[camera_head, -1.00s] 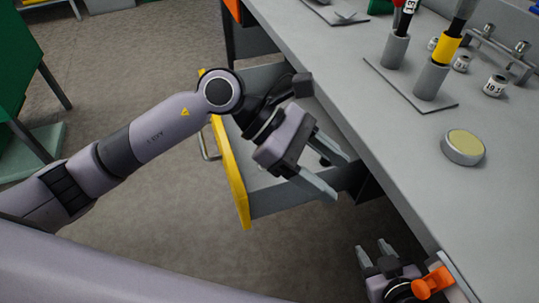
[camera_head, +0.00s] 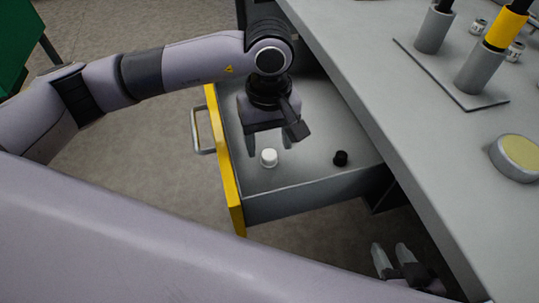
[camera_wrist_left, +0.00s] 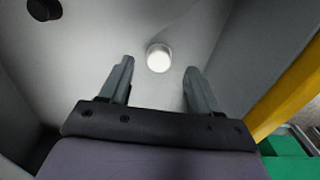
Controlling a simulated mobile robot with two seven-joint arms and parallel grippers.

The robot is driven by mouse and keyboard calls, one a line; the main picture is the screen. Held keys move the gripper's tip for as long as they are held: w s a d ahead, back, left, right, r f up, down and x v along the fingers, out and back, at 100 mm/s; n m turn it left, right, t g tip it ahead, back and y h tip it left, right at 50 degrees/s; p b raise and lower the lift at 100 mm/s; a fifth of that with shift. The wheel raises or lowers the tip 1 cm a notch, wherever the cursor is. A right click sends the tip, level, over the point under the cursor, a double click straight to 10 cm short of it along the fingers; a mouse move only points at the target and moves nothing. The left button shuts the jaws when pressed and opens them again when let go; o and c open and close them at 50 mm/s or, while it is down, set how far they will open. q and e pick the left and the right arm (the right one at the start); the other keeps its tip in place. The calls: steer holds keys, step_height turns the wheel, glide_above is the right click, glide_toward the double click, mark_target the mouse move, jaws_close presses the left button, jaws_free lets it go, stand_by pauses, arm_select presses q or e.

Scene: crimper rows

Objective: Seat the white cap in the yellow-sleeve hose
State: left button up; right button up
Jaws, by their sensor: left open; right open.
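The white cap (camera_head: 269,157) stands on the floor of the open drawer. My left gripper (camera_head: 268,146) is open and points down into the drawer, just behind the cap. In the left wrist view the white cap (camera_wrist_left: 159,58) shows slightly beyond the two spread fingers (camera_wrist_left: 158,80), near the middle between them, and nothing is held. The yellow-sleeve hose (camera_head: 505,28) stands upright in a grey holder (camera_head: 479,70) on the bench; its upper end is out of view. My right gripper (camera_head: 390,256) is open and empty, low beside the bench's front edge.
The drawer (camera_head: 300,205) has a yellow front (camera_head: 227,170) with a handle (camera_head: 201,130). A black cap (camera_head: 341,158) lies in it to the right. The grey bench top (camera_head: 420,150) overhangs on the right, with a round cream-topped disc (camera_head: 517,156) and another holder (camera_head: 434,30).

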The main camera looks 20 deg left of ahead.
mark_target(269, 156)
arm_select(q)
step_height(269, 156, down, 3)
steer(key=shift+f, duration=0.1)
steer(key=c, duration=1.1)
